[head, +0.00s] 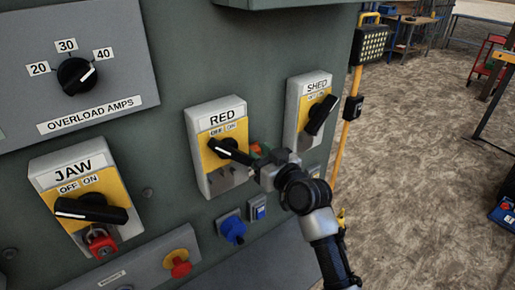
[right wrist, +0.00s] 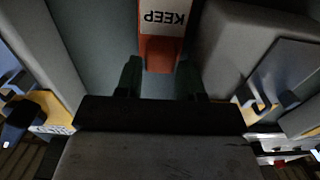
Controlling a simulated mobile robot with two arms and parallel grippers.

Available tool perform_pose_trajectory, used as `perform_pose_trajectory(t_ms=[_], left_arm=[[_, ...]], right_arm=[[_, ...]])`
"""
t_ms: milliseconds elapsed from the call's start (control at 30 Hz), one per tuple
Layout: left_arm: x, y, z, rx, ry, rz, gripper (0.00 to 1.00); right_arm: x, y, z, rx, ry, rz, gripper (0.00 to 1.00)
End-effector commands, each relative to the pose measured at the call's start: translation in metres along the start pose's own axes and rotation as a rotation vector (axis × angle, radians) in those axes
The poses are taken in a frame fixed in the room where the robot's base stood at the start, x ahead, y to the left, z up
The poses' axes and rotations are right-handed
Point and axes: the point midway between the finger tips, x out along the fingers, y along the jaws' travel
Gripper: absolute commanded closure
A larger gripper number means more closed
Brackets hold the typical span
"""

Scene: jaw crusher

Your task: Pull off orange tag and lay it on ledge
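The orange tag (right wrist: 160,52) has a white panel reading KEEP, upside down in the right wrist view. In the head view only a small orange patch (head: 255,149) of it shows beside the RED switch box. My right gripper (head: 259,170) is at the right side of that box; in the right wrist view its two dark fingers (right wrist: 160,75) stand apart, one on each side of the tag's near end. Whether they press on the tag is not clear. My left gripper is not in view. I cannot make out for certain which surface is the ledge.
The RED switch box (head: 201,178) sits between the JAW switch box (head: 45,170) and the SHED switch box (head: 293,108). Below are a blue plug (head: 232,229) and a red button (head: 180,266). A yellow lamp stand (head: 346,138) stands at the right, with open floor beyond.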

Motion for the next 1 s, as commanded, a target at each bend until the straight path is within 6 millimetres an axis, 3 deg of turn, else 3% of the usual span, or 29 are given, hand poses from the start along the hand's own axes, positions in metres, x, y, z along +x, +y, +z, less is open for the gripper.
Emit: perform_pose_trajectory(t_ms=[200,467,667,1000], left_arm=[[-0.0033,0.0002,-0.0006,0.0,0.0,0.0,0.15],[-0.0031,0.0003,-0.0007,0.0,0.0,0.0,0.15],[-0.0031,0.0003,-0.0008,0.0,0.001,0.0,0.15],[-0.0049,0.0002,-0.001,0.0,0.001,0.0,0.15]], right_arm=[[0.0127,-0.0004,-0.0001,0.0,0.0,0.0,0.62],[0.0133,-0.0002,0.0004,0.0,0.0,0.0,0.62],[0.0131,-0.0002,0.0005,0.0,0.0,0.0,0.91],[0.0091,0.0003,0.0003,-0.001,-0.001,0.001,0.92]])
